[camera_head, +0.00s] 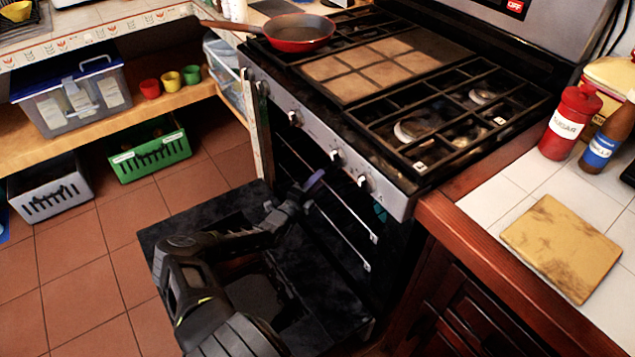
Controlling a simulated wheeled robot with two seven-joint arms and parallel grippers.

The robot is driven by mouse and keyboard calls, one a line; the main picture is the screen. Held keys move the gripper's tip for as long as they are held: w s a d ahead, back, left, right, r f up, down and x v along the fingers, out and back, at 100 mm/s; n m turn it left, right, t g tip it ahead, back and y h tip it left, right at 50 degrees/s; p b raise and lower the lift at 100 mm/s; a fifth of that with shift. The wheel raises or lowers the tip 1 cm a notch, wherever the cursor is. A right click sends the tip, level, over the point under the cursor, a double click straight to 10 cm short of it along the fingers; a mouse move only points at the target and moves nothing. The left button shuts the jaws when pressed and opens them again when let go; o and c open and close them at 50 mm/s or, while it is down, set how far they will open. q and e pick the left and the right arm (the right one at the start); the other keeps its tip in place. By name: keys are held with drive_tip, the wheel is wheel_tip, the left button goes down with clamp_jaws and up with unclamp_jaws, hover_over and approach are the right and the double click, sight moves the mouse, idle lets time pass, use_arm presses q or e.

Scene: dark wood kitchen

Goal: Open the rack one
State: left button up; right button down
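The oven (385,250) stands under the stovetop with its dark door (180,228) folded down. Inside the dark opening, thin light rack edges (345,213) run diagonally, one above another. My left gripper (312,186) is over the lowered door at the oven opening, close to the upper rack edge. I cannot tell whether it touches the rack. Its fingers are small and dark here, so their opening is unclear. My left arm covers part of the door. My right gripper is not in view.
A red pan (292,34) sits on the stovetop (440,75). Stove knobs (336,156) stick out above the oven opening. The right counter's wooden edge (500,285) borders the oven. A green basket (150,155) stands on the floor at left, with clear tiles nearby.

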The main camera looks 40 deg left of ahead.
use_arm(q)
clamp_jaws()
idle(0.3)
idle(1.2)
